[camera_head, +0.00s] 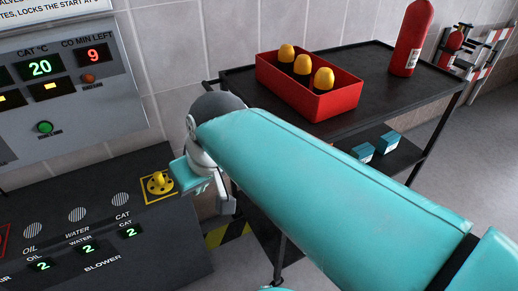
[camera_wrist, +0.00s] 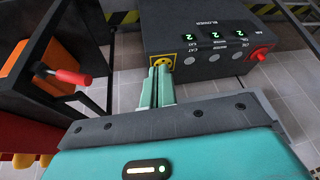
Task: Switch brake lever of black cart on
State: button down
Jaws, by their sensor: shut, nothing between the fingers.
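The black cart (camera_head: 390,80) stands at the right in the head view, partly behind my teal arm. In the wrist view its dark side (camera_wrist: 40,35) fills the left edge. A lever with a red grip (camera_wrist: 73,77) sticks out there, apparently the brake lever; its grip points to the right. I do not make out this lever in the head view, where my arm covers part of the cart. My gripper (camera_wrist: 160,73) is shut and empty, to the right of the lever and apart from it. Its fingers point toward the control box.
The control box (camera_wrist: 225,45) with a yellow round fitting (camera_head: 158,185) stands just beyond my fingers. A red bin (camera_head: 325,103) with yellow-topped items and a fire extinguisher (camera_head: 410,40) are on the cart top. Blue boxes (camera_head: 385,143) lie on its lower shelf.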

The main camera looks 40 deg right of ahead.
jog(key=d+r+m+y, duration=0.1)
jog(key=d+r, duration=0.2)
jog(key=d, duration=0.9)
jog(key=d+r+m+y, duration=0.1)
jog(key=d+r+m, duration=0.1)
jog(key=d, duration=1)
jog(key=shift+w+d+r+y, duration=0.25)
jog(key=shift+w+r+y, duration=0.05)
jog(key=shift+r, duration=0.25)
jog(key=x, duration=0.4)
jog(key=s+x, duration=0.1)
jog(key=x, duration=0.3)
jog(key=a+x, duration=0.1)
jog(key=x, duration=0.3)
jog(key=shift+s+f, duration=0.3)
jog(key=shift+a+f, duration=0.15)
jog(key=shift+f, duration=0.3)
jog(key=shift+s, duration=0.15)
jog(key=shift+a, duration=0.1)
